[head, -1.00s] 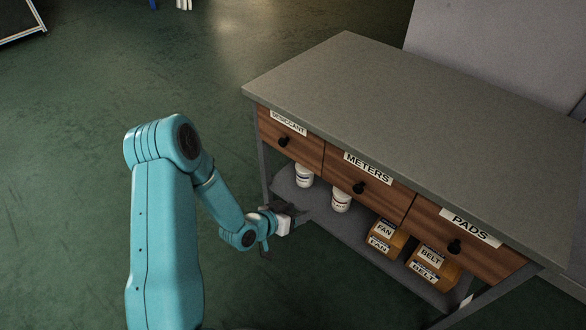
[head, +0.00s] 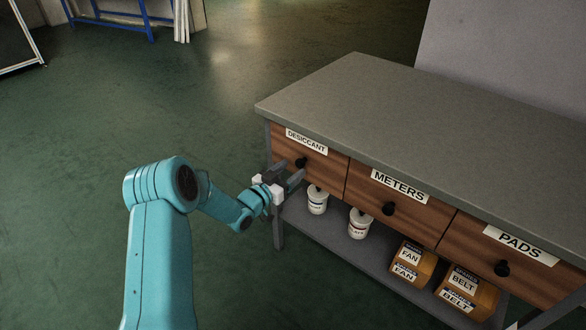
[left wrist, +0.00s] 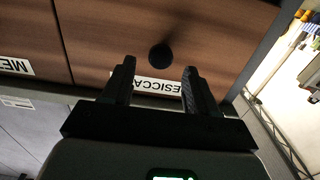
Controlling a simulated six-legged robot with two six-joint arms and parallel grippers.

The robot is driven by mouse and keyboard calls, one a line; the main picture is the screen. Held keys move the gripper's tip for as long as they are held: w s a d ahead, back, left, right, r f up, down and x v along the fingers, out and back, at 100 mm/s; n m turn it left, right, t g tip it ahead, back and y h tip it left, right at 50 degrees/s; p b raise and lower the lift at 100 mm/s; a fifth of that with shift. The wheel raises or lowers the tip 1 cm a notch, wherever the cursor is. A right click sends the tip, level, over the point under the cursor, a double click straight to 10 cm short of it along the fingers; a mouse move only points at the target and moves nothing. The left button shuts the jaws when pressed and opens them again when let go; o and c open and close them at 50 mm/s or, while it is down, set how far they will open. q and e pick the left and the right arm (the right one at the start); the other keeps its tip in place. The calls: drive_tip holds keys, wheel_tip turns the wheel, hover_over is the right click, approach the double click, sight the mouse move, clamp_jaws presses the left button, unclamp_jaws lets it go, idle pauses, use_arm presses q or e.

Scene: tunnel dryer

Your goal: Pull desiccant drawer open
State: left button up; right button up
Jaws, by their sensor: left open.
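The desiccant drawer (head: 325,168) is the leftmost wooden drawer front under the bench top, with a white DESICCANT label and a round black knob (head: 301,162). It looks closed, level with its neighbours. My left gripper (head: 297,179) is open and empty in front of this drawer, just below the knob. In the left wrist view the two fingers (left wrist: 160,78) are spread, with the knob (left wrist: 160,57) beyond their tips, between them and apart from both. Part of the label (left wrist: 160,86) shows between the fingers. My right gripper is not in view.
The METERS drawer (head: 372,212) and PADS drawer (head: 478,258) sit to the right, both with black knobs. The lower shelf (head: 335,232) holds white tubs (head: 317,199) and orange boxes (head: 411,262). A grey bench leg (head: 278,232) stands below the gripper. Floor is clear at left.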

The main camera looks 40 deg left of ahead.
use_arm(q)
drive_tip(key=shift+w+d+f, duration=0.1)
drive_tip(key=shift+w+d, duration=0.05)
drive_tip(key=shift+w, duration=1.25)
clamp_jaws()
drive_tip(key=shift+s, duration=0.15)
